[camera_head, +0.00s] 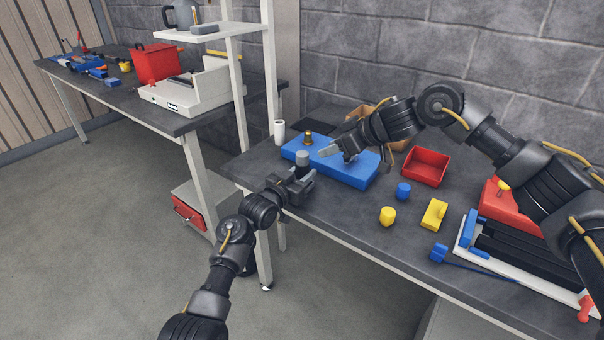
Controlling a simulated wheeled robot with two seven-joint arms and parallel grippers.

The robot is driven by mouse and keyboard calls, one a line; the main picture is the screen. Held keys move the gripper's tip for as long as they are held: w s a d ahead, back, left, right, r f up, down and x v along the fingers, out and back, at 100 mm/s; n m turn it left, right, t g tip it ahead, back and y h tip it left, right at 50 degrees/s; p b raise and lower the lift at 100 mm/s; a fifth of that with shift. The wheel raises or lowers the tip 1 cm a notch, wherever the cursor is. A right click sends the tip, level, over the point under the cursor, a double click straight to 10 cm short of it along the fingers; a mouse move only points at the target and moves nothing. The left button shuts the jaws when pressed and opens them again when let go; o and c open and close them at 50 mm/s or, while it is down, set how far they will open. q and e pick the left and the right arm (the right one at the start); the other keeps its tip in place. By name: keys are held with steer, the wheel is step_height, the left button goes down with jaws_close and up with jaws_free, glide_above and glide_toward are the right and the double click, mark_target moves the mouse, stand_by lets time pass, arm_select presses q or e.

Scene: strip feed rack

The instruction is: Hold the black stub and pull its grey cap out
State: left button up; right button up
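The grey cap (303,157) is a short grey cylinder that sits upright on top of the black stub (301,171), near the table's left edge. My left gripper (299,180) has its fingers around the stub and appears shut on it, below the cap. The stub's lower part is hidden by the fingers. My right gripper (338,152) is above the blue block, to the right of the cap and apart from it. Its fingers are spread and nothing shows between them.
The blue block (352,174) carries a brass fitting (308,138). To the right are a red bin (427,166), a blue cylinder (403,191), a yellow cylinder (387,215) and a yellow block (434,214).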

arm_select(q)
jaws_close()
steer(key=shift+c, duration=0.8)
jaws_free()
steer(key=shift+c, duration=1.2)
steer(key=shift+f, duration=0.25)
